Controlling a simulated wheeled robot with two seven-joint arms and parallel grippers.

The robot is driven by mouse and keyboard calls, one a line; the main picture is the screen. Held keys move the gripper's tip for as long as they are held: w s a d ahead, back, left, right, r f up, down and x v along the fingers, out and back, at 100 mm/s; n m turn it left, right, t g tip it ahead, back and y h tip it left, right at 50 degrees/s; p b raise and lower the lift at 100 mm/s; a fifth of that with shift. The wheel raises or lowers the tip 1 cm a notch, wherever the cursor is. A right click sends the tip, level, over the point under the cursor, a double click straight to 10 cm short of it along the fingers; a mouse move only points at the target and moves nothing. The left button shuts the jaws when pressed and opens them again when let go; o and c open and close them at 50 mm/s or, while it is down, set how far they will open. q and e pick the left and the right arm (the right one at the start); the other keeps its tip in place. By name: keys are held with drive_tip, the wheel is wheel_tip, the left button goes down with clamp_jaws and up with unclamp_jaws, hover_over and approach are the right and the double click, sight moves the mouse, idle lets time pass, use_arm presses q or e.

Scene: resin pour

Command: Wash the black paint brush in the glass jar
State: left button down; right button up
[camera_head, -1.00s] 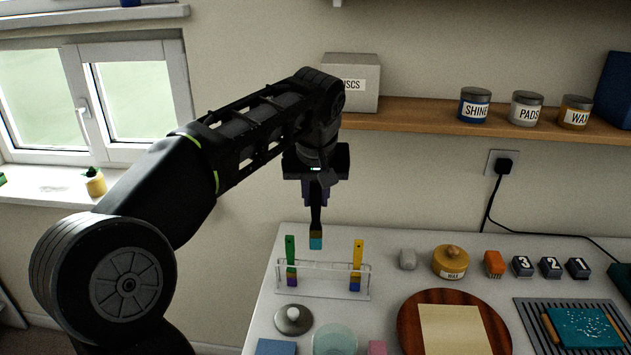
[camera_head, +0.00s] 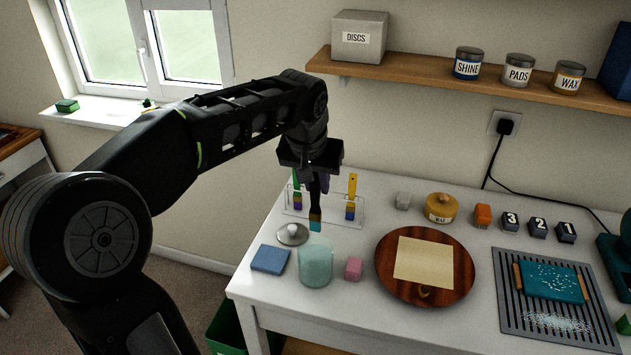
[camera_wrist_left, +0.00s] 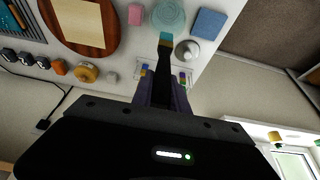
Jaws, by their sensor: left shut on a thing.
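My left gripper (camera_head: 314,176) is shut on the black paint brush (camera_head: 315,205), which points bristles down. The brush tip is teal with an orange-brown band above it. The brush also shows in the left wrist view (camera_wrist_left: 165,52), between the purple fingers (camera_wrist_left: 163,92). The glass jar (camera_head: 316,264) stands on the table, pale teal and open at the top. The brush tip appears just above and behind the jar's rim in the head view; the exact gap is hard to tell. The jar also shows in the left wrist view (camera_wrist_left: 168,16). My right gripper is not in view.
A clear rack (camera_head: 335,212) holds a green brush (camera_head: 297,186) and a yellow brush (camera_head: 351,195). A round lid (camera_head: 292,234), blue block (camera_head: 270,259) and pink block (camera_head: 354,268) lie near the jar. A wooden disc (camera_head: 462,265) is to the right.

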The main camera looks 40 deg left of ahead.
use_arm(q)
drive_tip(key=shift+d+f, duration=0.1)
drive_tip(key=shift+d, duration=0.05)
drive_tip(key=b, duration=0.5)
hover_over(316, 231)
drive_tip(key=w, duration=0.1)
drive_tip(key=f, duration=0.5)
drive_tip(key=shift+w+a+f, duration=0.2)
drive_tip(key=shift+a+f, duration=0.1)
drive_tip(key=shift+a, duration=0.1)
wheel_tip(316, 231, down, 7)
drive_tip(key=b, duration=0.5)
drive_tip(key=shift+f, duration=0.1)
drive_tip(key=shift+f+b, duration=0.4)
drive_tip(key=shift+b, duration=0.2)
drive_tip(key=shift+s+d+r, duration=0.15)
drive_tip(key=shift+s+d, duration=0.1)
drive_tip(key=shift+s, duration=0.35)
